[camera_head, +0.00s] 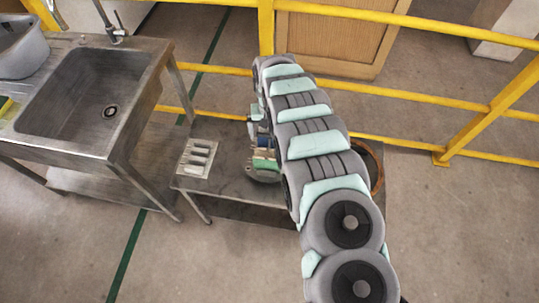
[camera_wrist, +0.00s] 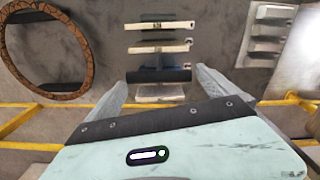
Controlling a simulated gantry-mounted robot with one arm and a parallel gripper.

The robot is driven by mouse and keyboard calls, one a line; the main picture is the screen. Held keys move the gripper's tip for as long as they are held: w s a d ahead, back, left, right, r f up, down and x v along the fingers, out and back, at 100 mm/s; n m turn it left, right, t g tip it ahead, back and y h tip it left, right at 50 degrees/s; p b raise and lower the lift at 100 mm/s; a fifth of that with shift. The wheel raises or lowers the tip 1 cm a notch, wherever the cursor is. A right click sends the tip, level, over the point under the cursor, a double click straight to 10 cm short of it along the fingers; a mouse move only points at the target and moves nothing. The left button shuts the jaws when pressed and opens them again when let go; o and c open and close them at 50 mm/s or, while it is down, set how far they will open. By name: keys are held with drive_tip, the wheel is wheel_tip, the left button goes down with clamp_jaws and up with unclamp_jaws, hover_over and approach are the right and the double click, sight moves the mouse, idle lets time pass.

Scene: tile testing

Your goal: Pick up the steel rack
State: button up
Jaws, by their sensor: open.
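My gripper (camera_wrist: 161,80) is open in the wrist view, its two fingers apart and pointing toward the table. Between and beyond them is a row of pale and dark bars (camera_wrist: 160,49), including a dark rounded bar level with the fingertips. I cannot tell for certain which is the steel rack.
A brown-rimmed ring (camera_wrist: 8,52) lies on the low table (camera_head: 235,198), largely behind my arm in the head view. A steel sink (camera_head: 80,95) stands to the left. Yellow railings (camera_head: 400,93) run behind the table. The table's front strip is bare.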

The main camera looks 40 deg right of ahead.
drive_tip(key=f, duration=0.2)
drive_tip(key=f+b, duration=0.1)
drive_tip(key=f, duration=0.1)
drive_tip(key=shift+s+a, duration=0.2)
drive_tip(key=shift+s, duration=0.2)
drive_tip(key=shift+f, duration=0.65)
drive_tip(key=shift+r, duration=0.1)
drive_tip(key=shift+c, duration=0.2)
drive_tip(key=c, duration=2)
